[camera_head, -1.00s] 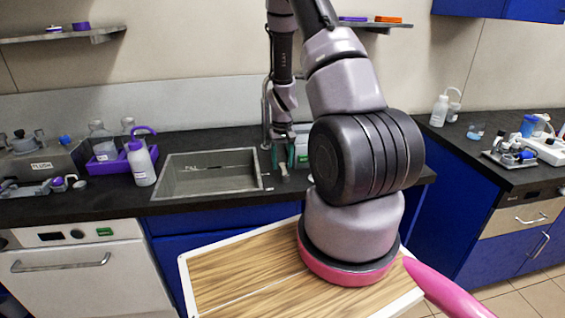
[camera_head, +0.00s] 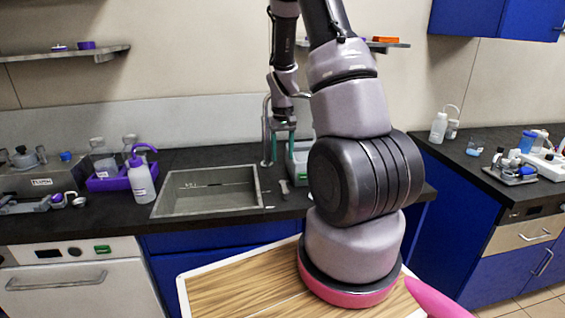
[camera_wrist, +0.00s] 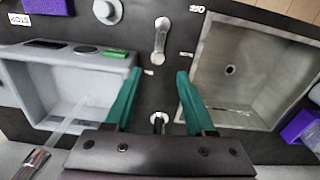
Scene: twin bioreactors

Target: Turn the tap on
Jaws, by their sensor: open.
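A small metal lever (camera_wrist: 160,40), which looks like the tap handle, lies on the dark counter right of the sink (camera_head: 165,207). It also shows in the head view (camera_head: 284,187). A metal fitting (camera_wrist: 159,120) shows between the finger bases in the wrist view. My gripper (camera_wrist: 158,70) has two green fingers, spread apart and empty. In the head view my gripper (camera_head: 279,150) is above the counter, behind the lever. In the wrist view the lever lies just beyond the fingertips, roughly between them.
A grey tray (camera_wrist: 38,75) stands close on the lever's other side from the sink. A purple-topped bottle (camera_head: 142,182) and a purple tray (camera_head: 105,182) stand left of the sink. My arm hides part of the right counter.

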